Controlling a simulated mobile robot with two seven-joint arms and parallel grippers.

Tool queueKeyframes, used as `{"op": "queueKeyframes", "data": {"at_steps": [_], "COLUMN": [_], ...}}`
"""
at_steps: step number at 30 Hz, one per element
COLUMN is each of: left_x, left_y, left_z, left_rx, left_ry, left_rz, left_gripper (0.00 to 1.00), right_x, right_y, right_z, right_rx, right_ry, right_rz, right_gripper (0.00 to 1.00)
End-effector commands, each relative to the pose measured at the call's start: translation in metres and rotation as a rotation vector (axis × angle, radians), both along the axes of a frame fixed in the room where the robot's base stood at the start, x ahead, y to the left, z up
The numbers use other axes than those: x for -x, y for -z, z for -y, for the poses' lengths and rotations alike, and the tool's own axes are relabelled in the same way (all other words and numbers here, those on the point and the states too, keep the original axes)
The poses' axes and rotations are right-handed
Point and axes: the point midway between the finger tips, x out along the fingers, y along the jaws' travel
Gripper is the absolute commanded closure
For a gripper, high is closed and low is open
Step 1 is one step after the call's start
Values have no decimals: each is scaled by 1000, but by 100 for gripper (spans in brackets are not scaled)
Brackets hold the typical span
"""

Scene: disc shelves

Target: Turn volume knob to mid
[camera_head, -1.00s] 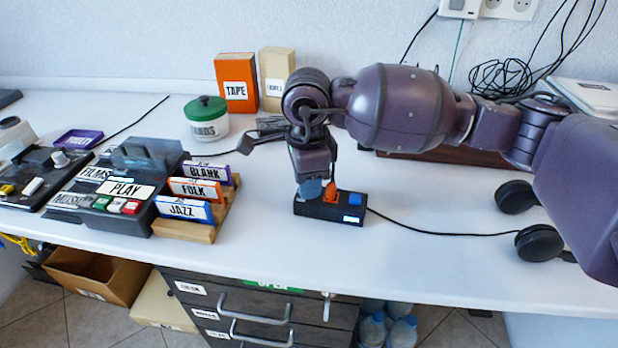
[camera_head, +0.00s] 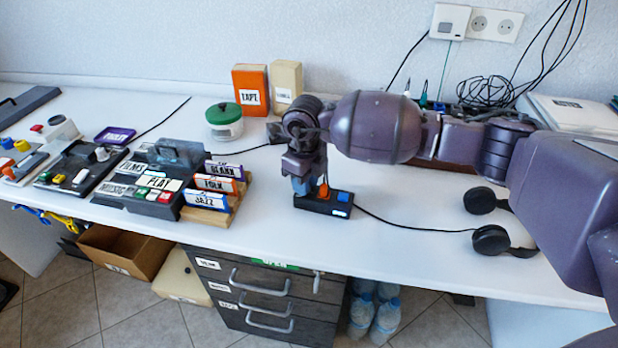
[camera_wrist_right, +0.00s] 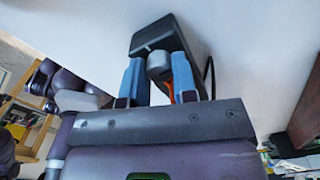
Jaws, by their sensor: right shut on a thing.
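A small black control box (camera_head: 340,210) lies on the white counter, with an orange switch (camera_head: 324,191) and a blue button (camera_head: 343,196) on top. My right gripper (camera_head: 303,186) points down at the box's left end. In the right wrist view, my right gripper (camera_wrist_right: 160,72) has its two blue fingers on either side of a round grey knob (camera_wrist_right: 159,65) on the box, shut on it. The knob is hidden by the fingers in the head view. Its pointer or setting cannot be read. My left gripper is not in view.
A black player with a PLAY label (camera_head: 150,195) and a wooden rack of labelled cases (camera_head: 210,215) stand to the left. A cable (camera_head: 420,229) runs right from the box towards black headphones (camera_head: 490,240). A lidded jar (camera_head: 224,125) stands behind.

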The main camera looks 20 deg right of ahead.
Motion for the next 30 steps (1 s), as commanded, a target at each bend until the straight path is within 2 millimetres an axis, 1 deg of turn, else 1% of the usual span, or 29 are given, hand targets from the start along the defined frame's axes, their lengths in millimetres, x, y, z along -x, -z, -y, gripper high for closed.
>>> {"op": "queueKeyframes", "data": {"at_steps": [1,7,13,24,25,27,30], "left_x": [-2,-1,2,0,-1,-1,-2], "left_y": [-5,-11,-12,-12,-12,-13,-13], "left_z": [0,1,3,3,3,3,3], "left_rx": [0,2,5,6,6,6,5], "left_ry": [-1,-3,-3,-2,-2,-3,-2], "left_rz": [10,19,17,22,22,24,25], "left_gripper": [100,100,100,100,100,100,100], "right_x": [0,0,0,0,0,0,0], "right_y": [-5,-3,0,1,1,1,1], "right_z": [0,0,0,0,0,0,0], "right_rx": [-1,-1,-1,0,0,0,0], "right_ry": [24,93,120,122,122,122,122], "right_rz": [5,3,1,-1,-1,-1,-1], "right_gripper": [97,97,97,97,71,60,47]}}
